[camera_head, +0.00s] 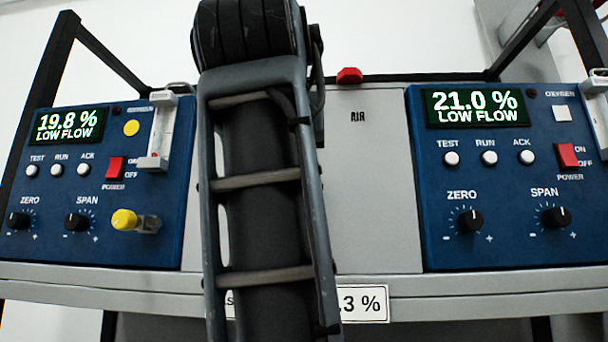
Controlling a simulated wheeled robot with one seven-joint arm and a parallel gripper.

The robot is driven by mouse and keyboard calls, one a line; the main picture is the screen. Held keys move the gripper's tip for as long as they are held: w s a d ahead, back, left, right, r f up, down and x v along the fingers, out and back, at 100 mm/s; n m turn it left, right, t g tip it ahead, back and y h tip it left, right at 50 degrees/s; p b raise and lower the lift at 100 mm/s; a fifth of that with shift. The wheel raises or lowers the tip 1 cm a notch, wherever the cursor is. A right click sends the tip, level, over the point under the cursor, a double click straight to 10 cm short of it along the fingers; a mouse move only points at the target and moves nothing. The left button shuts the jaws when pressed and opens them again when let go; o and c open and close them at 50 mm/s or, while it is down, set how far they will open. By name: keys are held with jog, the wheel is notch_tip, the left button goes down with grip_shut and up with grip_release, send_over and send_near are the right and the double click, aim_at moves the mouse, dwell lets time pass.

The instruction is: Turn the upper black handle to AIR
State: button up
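The label AIR (357,117) is on the pale grey centre panel (375,190) between two blue analyser units. A red part (349,75) sits above the label at the panel's top edge. I cannot make out the upper black handle; my own dark arm stands in front of the left part of the centre panel and hides what is behind it. My gripper is not in view, so I cannot tell where it is relative to the handle.
The left blue unit (60,190) reads 19.8 % LOW FLOW and has a yellow knob (124,219). The right blue unit (435,180) reads 21.0 % LOW FLOW. A grey shelf edge (460,285) runs below, with a partly covered label (364,304). Dark frame bars rise at both sides.

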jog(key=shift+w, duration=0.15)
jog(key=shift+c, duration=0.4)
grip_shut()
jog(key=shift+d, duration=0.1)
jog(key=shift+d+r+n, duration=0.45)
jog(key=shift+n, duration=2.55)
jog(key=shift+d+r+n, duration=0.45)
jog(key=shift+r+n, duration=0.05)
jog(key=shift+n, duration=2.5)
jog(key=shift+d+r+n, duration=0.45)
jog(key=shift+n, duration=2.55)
